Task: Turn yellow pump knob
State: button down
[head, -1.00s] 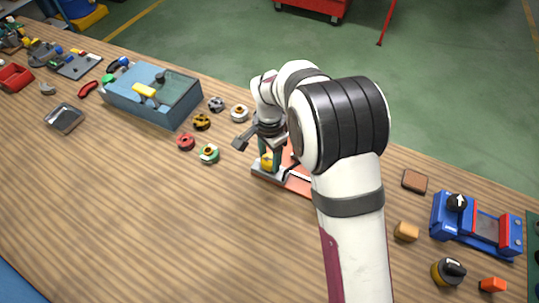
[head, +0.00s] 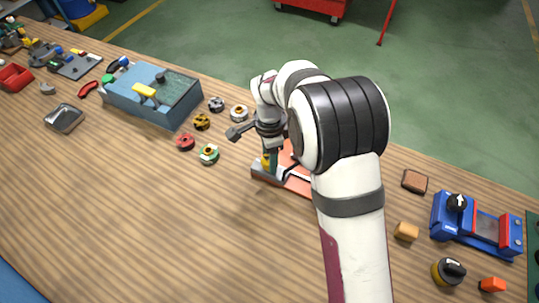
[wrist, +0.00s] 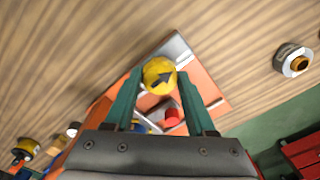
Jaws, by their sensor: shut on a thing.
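The yellow pump knob (wrist: 159,76) is a round yellow cap with a dark arrow on top, which points to the right and slightly up in the wrist view. It sits on an orange and grey base (wrist: 207,92). My gripper (wrist: 160,78) has its two green fingers closed on either side of the knob. In the head view my gripper (head: 270,168) points down over the base (head: 262,172), and a little of the yellow knob (head: 265,160) shows beside a finger. My arm hides much of the base there.
A blue-grey box (head: 150,95) stands at the left, with several small round knobs (head: 202,121) between it and my gripper. A blue and red vise-like fixture (head: 478,225), a brown block (head: 415,181) and a black-topped knob (head: 449,271) lie to the right. The front left tabletop is clear.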

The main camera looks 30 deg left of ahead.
jog(key=shift+c, duration=1.1)
grip_release()
notch_tip(320, 180, up, 16)
jog(key=shift+f, duration=0.1)
